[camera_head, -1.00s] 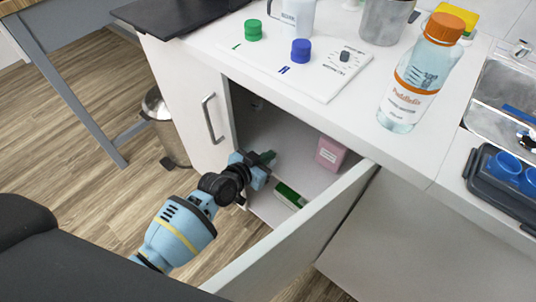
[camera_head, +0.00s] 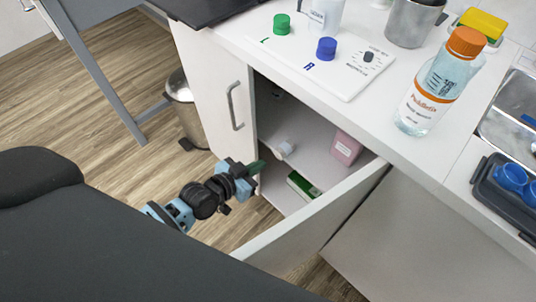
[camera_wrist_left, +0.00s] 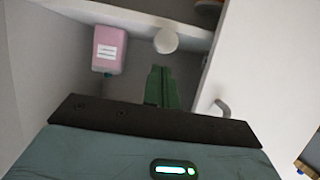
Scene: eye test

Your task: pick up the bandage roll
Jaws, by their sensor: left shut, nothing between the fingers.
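A small white roll, which looks like the bandage roll (camera_head: 283,150), lies inside the open cabinet, left of a pink box. In the left wrist view it is a pale round shape (camera_wrist_left: 165,41) just beyond the fingertips. My left gripper (camera_head: 257,167) is at the cabinet opening, to the left of and nearer than the roll, apart from it. Its green fingers (camera_wrist_left: 161,84) are shut and empty in the left wrist view. My right gripper is in neither view.
The pink box (camera_head: 346,148) and a green-and-white box (camera_head: 302,185) are in the cabinet. The open cabinet door (camera_head: 318,214) stands to the right of my left arm. A bottle with an orange cap (camera_head: 440,82) stands on the counter above. A metal bin (camera_head: 188,108) stands on the floor.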

